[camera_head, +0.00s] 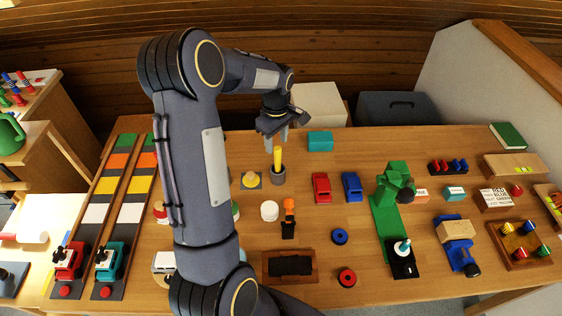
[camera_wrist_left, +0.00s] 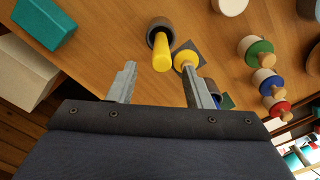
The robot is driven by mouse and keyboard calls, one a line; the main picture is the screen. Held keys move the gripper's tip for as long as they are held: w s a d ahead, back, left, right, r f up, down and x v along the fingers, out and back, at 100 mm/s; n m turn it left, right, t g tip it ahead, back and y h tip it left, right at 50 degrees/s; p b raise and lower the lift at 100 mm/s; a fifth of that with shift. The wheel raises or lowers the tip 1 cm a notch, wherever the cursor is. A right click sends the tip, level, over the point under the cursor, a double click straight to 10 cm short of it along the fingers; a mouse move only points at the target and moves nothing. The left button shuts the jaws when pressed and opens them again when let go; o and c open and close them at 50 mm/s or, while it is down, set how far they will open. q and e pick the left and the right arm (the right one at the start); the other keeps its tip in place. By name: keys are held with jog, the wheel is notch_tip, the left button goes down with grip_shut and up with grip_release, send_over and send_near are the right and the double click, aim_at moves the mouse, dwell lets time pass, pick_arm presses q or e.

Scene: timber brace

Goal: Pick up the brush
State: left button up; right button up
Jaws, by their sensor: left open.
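A yellow upright handle (camera_head: 277,158), likely the brush, stands in a dark round cup (camera_head: 278,177) near the back middle of the table; its lower end is hidden inside the cup. My left gripper (camera_head: 275,138) is just above the handle, pointing down. In the left wrist view the fingers (camera_wrist_left: 159,72) are open, and the yellow handle (camera_wrist_left: 162,55) shows between and beyond their tips, with the cup (camera_wrist_left: 160,30) below. Nothing is held. My right gripper is not in view.
A yellow knob on a dark square (camera_head: 251,180) sits left of the cup. A teal block (camera_head: 320,141) lies behind right, and red (camera_head: 321,188) and blue (camera_head: 352,187) toy cars to the right. A white round piece (camera_head: 269,211) is in front. My arm hides part of the left table.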

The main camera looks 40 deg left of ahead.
aim_at(278, 156)
pick_arm(q)
jog(key=f+p, duration=0.1)
jog(key=f, duration=0.6)
jog(key=shift+s+d+p, duration=0.1)
jog(key=shift+d+p, duration=0.1)
jog(key=shift+p, duration=0.15)
jog(key=shift+r, duration=0.1)
grip_shut()
